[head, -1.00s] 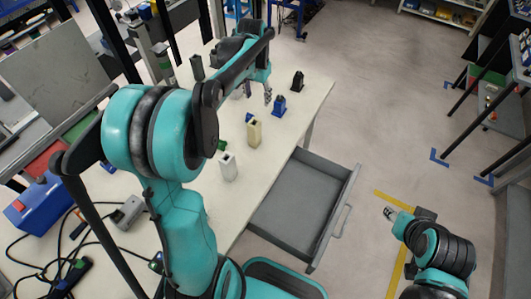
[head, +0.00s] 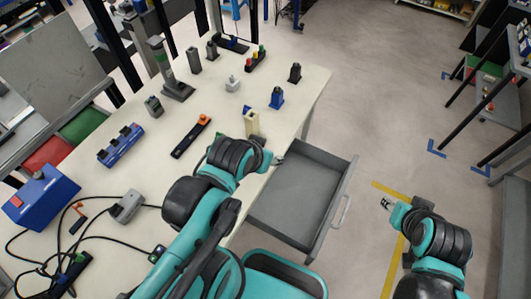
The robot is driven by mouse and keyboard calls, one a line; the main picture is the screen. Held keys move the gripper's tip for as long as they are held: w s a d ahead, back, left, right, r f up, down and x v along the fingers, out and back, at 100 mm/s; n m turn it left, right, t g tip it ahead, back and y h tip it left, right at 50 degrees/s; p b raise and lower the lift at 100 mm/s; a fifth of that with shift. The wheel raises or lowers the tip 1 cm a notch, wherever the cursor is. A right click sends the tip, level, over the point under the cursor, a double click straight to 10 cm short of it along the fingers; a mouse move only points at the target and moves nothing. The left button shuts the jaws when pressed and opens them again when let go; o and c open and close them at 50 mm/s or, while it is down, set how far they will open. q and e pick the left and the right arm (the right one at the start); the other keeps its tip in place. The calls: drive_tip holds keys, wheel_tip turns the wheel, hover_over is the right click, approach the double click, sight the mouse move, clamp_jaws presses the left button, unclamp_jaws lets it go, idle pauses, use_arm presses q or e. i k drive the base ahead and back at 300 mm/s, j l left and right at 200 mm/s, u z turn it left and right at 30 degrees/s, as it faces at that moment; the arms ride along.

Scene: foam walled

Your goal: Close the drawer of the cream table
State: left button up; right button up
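The cream table (head: 290,98) runs from the lower left to the upper middle of the head view. Its grey drawer (head: 300,190) is pulled out to the right and looks empty. The drawer's handle (head: 341,211) is on its right-hand front panel. My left gripper (head: 279,160) is at the table's edge by the drawer's upper left corner; it is small and partly hidden by its arm, and contact cannot be told. My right gripper (head: 386,204) is to the right of the handle, apart from it, over the floor. Its finger opening is too small to judge.
On the tabletop near the drawer stand a cream block (head: 252,122), a blue item (head: 277,97) and a black item (head: 295,72). A blue box (head: 40,200) and cables are at the left. Floor right of the drawer is clear, with yellow tape (head: 393,262).

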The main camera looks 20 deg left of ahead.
sight(298, 205)
drive_tip(key=l+u, duration=0.3)
drive_tip(key=l, duration=0.15)
drive_tip(key=k+l+u, duration=0.1)
drive_tip(key=l+u, duration=0.15)
drive_tip(key=l, duration=0.2)
drive_tip(key=k+l+u, duration=0.15)
drive_tip(key=l+u, duration=0.15)
drive_tip(key=l, duration=0.15)
